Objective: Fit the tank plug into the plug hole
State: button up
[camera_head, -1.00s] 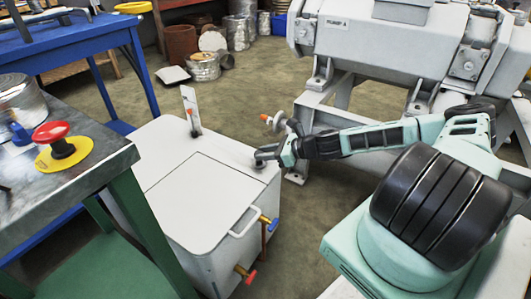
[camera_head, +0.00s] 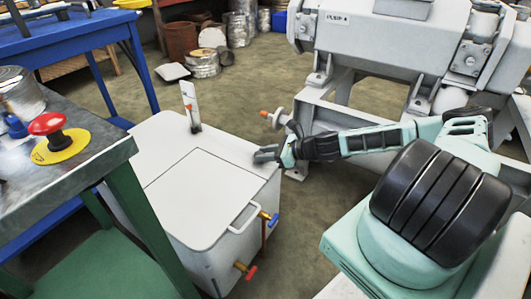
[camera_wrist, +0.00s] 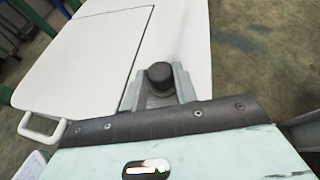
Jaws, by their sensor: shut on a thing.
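The white tank (camera_head: 190,185) stands on the floor at the centre left of the head view, and its pale top (camera_wrist: 100,55) also fills the upper left of the wrist view. My gripper (camera_head: 264,155) is at the tank's right back corner, at its top. In the wrist view my gripper (camera_wrist: 160,88) is shut on the dark round tank plug (camera_wrist: 160,74), which sits between the two grey fingers. The plug appears over the tank top near its right edge. The plug hole is not visible; I cannot tell whether the plug is in it.
A level gauge (camera_head: 190,107) stands up from the tank's back left. A pipe with an orange tip (camera_head: 276,118) rises beside my wrist. A workbench with a red button (camera_head: 47,124) is at left.

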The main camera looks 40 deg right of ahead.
jog(key=shift+f, duration=0.55)
jog(key=o, duration=1)
jog(key=p+v, duration=0.4)
jog(key=v, duration=1.3)
jog(key=shift+s+d+r+p, duration=0.1)
jog(key=shift+r+p, duration=0.1)
jog(key=shift+p, duration=0.1)
